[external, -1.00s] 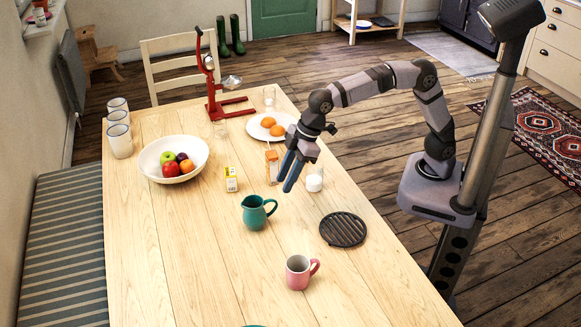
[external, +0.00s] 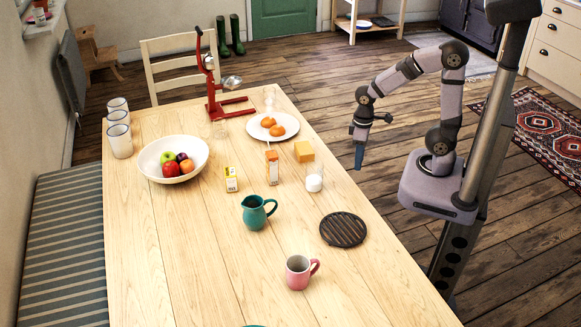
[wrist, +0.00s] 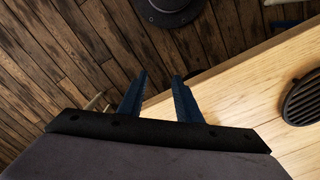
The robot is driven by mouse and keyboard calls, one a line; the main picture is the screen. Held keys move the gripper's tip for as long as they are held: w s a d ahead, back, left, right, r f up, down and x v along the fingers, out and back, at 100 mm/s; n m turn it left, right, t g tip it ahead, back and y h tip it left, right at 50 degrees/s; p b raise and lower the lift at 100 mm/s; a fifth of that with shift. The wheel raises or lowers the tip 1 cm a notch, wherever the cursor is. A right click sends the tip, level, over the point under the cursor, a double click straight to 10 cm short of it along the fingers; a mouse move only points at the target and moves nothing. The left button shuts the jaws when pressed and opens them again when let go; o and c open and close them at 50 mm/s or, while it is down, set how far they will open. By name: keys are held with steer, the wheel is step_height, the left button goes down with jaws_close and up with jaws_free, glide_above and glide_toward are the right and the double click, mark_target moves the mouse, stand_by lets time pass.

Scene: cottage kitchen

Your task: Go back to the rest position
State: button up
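My gripper (external: 359,157) hangs fingers-down beside the table's right edge, close to my base, in the external view. In the wrist view its two blue fingers (wrist: 160,90) stand apart with nothing between them, over the wooden floor and the table edge. The wooden table (external: 190,270) lies to the left of my arm.

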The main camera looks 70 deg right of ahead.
steer(key=s+d+f+m+b, duration=0.1)
steer(key=s+d+f, duration=0.2)
steer(key=s+f, duration=0.1)
step_height(320, 180, up, 17)
steer(key=p, duration=1.6)
steer(key=shift+p, duration=0.4)
